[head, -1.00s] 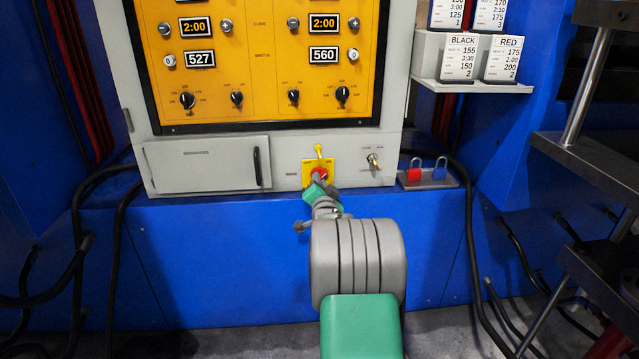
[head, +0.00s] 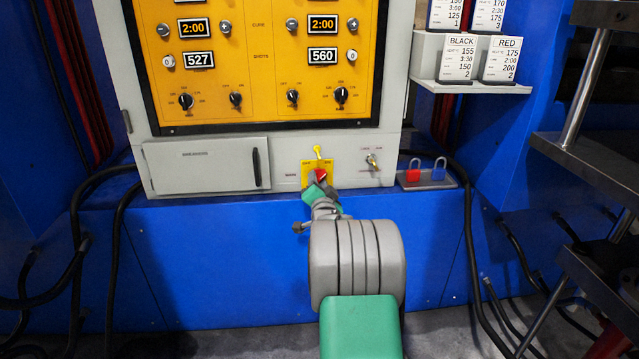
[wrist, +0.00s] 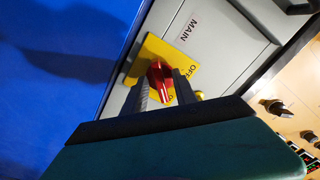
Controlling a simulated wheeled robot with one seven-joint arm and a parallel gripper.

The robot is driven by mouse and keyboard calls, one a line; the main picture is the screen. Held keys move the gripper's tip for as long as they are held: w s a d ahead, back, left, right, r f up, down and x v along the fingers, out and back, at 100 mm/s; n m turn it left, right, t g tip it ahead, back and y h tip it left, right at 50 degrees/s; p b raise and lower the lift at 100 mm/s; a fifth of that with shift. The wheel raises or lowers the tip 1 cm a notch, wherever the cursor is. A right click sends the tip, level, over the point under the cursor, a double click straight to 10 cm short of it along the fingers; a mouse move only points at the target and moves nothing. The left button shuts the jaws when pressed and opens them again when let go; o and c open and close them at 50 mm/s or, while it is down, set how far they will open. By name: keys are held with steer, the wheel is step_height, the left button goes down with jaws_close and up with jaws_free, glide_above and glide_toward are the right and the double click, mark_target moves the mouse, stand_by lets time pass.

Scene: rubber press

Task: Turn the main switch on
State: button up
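The main switch is a red handle (wrist: 160,80) on a yellow plate (wrist: 148,62), beside a label reading MAIN. In the head view the red handle (head: 320,175) sits low on the grey cabinet, tilted, partly hidden by my gripper (head: 323,183). In the wrist view my gripper (wrist: 161,84) has one grey finger on each side of the handle, close against it, and looks shut on it. The OFF marking shows on the plate by the right finger; the other marking is mostly hidden, so I cannot tell the handle's exact setting.
A yellow-tipped toggle (head: 318,152) stands just above the plate, and a metal key switch (head: 372,161) is to its right. A cabinet door (head: 205,166) is to the left.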

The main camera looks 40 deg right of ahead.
steer(key=p+v, duration=0.2)
steer(key=v, duration=0.5)
steer(key=shift+s+a, duration=0.25)
steer(key=shift+s, duration=0.1)
